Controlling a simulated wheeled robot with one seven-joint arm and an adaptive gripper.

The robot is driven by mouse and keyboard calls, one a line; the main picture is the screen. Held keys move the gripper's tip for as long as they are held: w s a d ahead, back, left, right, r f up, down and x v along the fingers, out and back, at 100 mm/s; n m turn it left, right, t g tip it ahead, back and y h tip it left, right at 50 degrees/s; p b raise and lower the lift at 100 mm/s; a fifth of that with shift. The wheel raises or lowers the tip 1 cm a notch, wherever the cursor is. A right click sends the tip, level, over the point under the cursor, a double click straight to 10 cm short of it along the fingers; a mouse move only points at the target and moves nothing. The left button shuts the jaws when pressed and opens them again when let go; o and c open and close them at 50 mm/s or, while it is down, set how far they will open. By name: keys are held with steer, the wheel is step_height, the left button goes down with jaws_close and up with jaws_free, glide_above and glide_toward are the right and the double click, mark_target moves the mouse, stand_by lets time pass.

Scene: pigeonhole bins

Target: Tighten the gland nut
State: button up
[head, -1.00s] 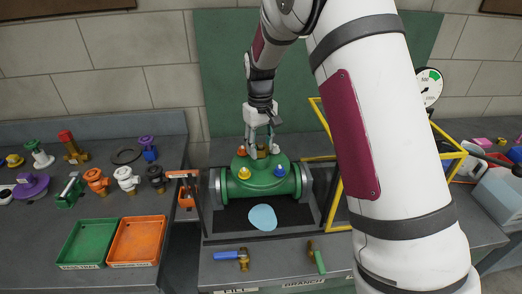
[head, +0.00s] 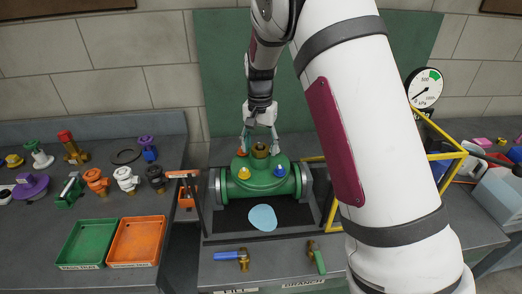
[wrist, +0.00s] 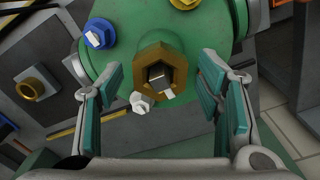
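The gland nut (wrist: 145,65) is a brass hex on top of the green valve body (wrist: 200,35), with a square metal stem end in its middle. In the head view the brass nut (head: 260,150) sits atop the green body (head: 262,186). My gripper (wrist: 160,78) is open, with one teal-padded finger left of the nut and one right of it. Gaps show between both pads and the nut. In the head view my gripper (head: 262,147) points down over the valve. Whether the fingertips are level with the nut is hard to tell.
Yellow (head: 244,173) and blue (head: 280,170) bolts ring the nut; a white bolt (wrist: 142,102) is close to it. A yellow frame (head: 338,190) stands at right. A pale blue puddle (head: 262,217) lies before the valve. Green (head: 64,255) and orange (head: 118,258) trays are at left.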

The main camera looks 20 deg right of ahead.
steer(key=shift+r, duration=3.05)
step_height(320, 180, up, 11)
steer(key=s+r+n+t, duration=0.1)
steer(key=s+r, duration=0.5)
steer(key=s, duration=0.2)
steer(key=s+f+n+t, duration=0.2)
steer(key=s+n+t, duration=0.2)
steer(key=s, duration=2.1)
steer(key=shift+f+n+t, duration=0.3)
steer(key=shift+n, duration=0.8)
